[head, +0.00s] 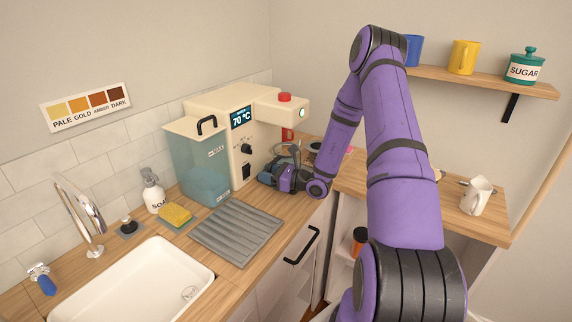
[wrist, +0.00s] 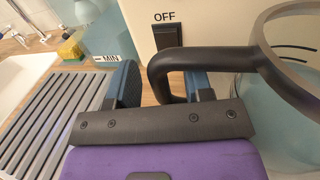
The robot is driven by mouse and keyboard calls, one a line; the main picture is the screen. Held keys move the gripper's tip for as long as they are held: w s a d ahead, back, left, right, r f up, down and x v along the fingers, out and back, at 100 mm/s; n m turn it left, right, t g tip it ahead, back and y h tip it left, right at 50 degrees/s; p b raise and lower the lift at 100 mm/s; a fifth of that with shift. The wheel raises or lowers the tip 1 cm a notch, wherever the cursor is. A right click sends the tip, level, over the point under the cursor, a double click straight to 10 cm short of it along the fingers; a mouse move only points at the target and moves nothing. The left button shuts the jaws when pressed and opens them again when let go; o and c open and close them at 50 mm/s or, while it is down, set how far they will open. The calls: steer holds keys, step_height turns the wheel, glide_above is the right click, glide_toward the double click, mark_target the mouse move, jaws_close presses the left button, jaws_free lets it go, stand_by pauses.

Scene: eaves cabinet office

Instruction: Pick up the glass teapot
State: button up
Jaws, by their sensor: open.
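The glass teapot (wrist: 297,110) stands at the right of the wrist view, clear glass with a grey rim and a black handle (wrist: 200,57). In the head view the teapot (head: 293,152) is small and partly hidden behind my gripper (head: 272,178), in front of the cream machine. In the wrist view my gripper (wrist: 163,88) is open. Its blue-padded fingers stand on either side of the handle's downward part. The left finger is outside the loop, with a gap to the handle; the right finger is inside it. Contact at the right finger cannot be told.
The cream machine (head: 243,152) with its blue water tank (head: 203,165) stands close behind my gripper. A grey ribbed drain mat (head: 236,232), a yellow sponge (head: 175,215) and the white sink (head: 135,285) lie to the left.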

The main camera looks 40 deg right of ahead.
steer(key=shift+w+a, duration=0.35)
steer(key=shift+w, duration=0.3)
jaws_close()
steer(key=shift+r, duration=0.1)
